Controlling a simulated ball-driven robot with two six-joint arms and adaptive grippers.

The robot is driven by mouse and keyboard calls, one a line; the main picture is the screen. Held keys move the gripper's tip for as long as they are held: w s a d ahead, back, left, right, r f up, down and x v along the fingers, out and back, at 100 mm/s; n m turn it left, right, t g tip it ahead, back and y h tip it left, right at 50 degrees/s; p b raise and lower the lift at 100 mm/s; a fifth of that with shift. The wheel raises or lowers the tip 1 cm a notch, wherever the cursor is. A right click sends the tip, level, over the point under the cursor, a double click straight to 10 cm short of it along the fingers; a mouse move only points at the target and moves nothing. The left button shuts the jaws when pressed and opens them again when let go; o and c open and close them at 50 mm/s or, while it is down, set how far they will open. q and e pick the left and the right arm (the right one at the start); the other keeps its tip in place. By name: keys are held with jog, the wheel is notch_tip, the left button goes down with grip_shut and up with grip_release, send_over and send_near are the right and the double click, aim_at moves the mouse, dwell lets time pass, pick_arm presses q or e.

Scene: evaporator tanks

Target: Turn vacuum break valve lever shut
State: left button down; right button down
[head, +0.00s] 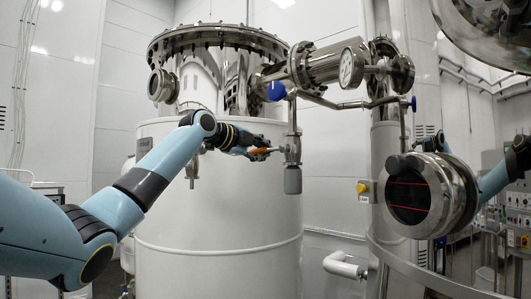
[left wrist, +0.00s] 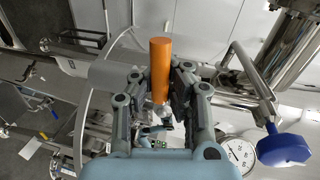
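The valve lever has an orange handle (head: 261,151) that points left from a small metal valve body (head: 291,150) on a vertical pipe in front of the tank. My left gripper (head: 250,148) reaches it from the left. In the left wrist view the orange handle (left wrist: 160,68) stands between the two fingers of my left gripper (left wrist: 159,83), with a finger close on each side. The fingers look closed around it, and its end sticks out past them. My right gripper does not show; part of my right arm is at the right edge, partly behind the sight glass.
A blue handle (head: 275,91) and a pressure gauge (head: 350,68) sit on the piping above the valve. A grey cylinder (head: 293,181) hangs below it. The large white tank (head: 215,215) stands right behind. A round sight glass (head: 411,197) is at the right.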

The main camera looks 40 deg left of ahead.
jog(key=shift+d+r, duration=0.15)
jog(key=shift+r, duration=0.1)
pick_arm(q)
jog(key=shift+m, duration=0.3)
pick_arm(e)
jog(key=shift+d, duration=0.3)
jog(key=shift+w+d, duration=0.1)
pick_arm(q)
jog(key=c, duration=1.4)
grip_release()
jog(key=shift+s+r, duration=0.25)
jog(key=shift+s, duration=0.15)
jog(key=shift+c, duration=0.2)
jog(key=shift+o, duration=0.9)
jog(key=shift+d, duration=0.1)
jog(key=shift+w, duration=0.15)
